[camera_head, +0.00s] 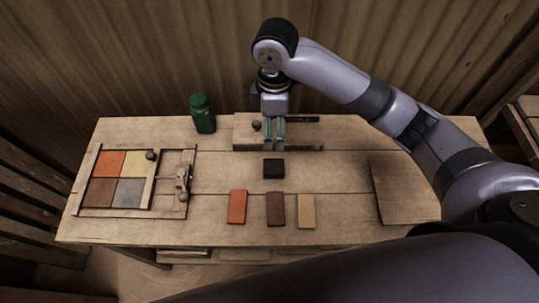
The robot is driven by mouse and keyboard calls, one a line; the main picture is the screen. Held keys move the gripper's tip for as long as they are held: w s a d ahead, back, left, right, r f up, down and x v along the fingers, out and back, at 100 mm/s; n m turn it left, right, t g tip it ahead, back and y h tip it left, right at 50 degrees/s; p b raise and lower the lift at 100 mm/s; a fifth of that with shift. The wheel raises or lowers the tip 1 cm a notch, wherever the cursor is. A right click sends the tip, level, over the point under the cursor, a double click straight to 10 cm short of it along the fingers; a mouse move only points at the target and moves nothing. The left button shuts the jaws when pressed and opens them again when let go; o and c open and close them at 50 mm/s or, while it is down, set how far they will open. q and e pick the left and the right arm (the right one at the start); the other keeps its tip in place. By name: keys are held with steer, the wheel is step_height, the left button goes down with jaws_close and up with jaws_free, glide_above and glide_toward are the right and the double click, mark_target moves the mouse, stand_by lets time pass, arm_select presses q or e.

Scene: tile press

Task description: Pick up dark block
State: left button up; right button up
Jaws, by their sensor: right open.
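The dark block (273,169) is a small, nearly black block lying on the wooden table, near the middle of its width. My right gripper (274,143) points down just behind it, in front of a wooden board at the back of the table. Its fingers are apart and nothing shows between them. The fingertips appear near the board's dark front strip; I cannot tell how high they are. My left gripper is not in view.
Orange (237,207), brown (275,209) and tan (306,211) tiles lie in front of the block. A framed tile tray (148,193) is at left, a green bottle (202,114) behind. A flat board (403,188) lies at right. The table (340,180) is bare beside the block.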

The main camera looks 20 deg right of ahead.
steer(key=p, duration=0.1)
glide_above(274, 166)
step_height(274, 166, down, 8)
steer(key=shift+f, duration=0.2)
steer(key=shift+w+f, duration=0.2)
steer(key=shift+f, duration=1.05)
steer(key=shift+s+f+p, duration=0.15)
steer(key=shift+f+p, duration=0.45)
steer(key=shift+f, duration=0.25)
step_height(274, 166, down, 4)
steer(key=shift+r+p, duration=0.2)
steer(key=shift+p, duration=0.2)
steer(key=shift+f, duration=0.25)
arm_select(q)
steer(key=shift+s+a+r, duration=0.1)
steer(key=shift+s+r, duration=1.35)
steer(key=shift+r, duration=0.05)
arm_select(e)
steer(key=c, duration=1.3)
